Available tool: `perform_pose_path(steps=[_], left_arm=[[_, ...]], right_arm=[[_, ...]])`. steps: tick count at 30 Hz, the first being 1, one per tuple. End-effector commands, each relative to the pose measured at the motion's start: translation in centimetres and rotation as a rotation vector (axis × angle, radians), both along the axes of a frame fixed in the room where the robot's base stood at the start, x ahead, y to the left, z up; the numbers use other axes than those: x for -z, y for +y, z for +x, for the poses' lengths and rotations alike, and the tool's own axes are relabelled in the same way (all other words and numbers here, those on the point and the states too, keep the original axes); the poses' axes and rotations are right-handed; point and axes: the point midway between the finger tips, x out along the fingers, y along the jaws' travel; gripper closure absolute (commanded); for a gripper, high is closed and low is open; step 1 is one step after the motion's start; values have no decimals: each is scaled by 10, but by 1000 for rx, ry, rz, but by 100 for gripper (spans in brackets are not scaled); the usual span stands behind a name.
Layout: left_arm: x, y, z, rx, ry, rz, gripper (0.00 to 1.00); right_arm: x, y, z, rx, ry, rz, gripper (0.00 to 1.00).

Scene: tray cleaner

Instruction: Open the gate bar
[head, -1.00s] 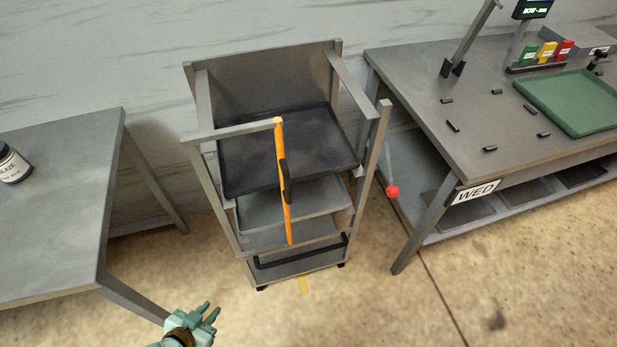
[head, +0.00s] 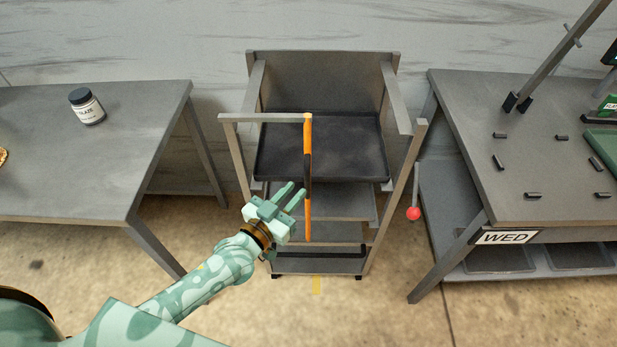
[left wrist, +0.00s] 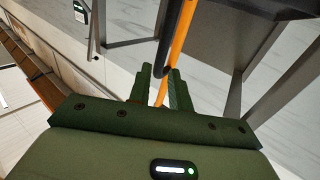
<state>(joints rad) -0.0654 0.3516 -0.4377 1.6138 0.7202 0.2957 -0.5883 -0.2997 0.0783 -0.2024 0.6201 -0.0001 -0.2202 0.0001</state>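The orange gate bar (head: 308,132) hangs upright across the open front of the grey rack cart (head: 323,66). A black handle (head: 307,169) sits on its middle. My left gripper (head: 292,193) is just left of the bar, near the lower end of the handle, fingers pointing up toward it. In the left wrist view, the two fingers (left wrist: 160,88) are apart, and the bar (left wrist: 180,42) and handle (left wrist: 168,40) line up beyond and between them. I see no grip on either; exact depth to the handle is unclear. My right gripper is out of view.
A dark tray (head: 275,150) rests in the cart's upper level, with shelves below. A table with a glaze jar (head: 87,107) stands left. A workbench (head: 470,110) with a WED sign stands right. A red-knobbed lever (head: 414,213) hangs right of the cart.

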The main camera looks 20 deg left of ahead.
Motion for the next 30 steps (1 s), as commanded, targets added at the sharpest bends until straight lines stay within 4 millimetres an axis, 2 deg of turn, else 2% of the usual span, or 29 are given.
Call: perform_pose_path(steps=[3, 10, 21, 23, 24, 30], left_arm=[[2, -8, 27, 0, -1, 1, 80], [1, -18, 56, 1, 1, 1, 80], [1, -20, 62, 1, 2, 2, 80], [1, -20, 62, 1, 2, 2, 97], [1, -20, 62, 1, 2, 2, 100], [1, -19, 61, 2, 1, 3, 100]], right_arm=[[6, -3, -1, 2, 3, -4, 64], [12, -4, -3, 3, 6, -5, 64], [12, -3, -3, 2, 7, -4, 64], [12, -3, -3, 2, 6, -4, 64], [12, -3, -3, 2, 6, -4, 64], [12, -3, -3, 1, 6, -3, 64]])
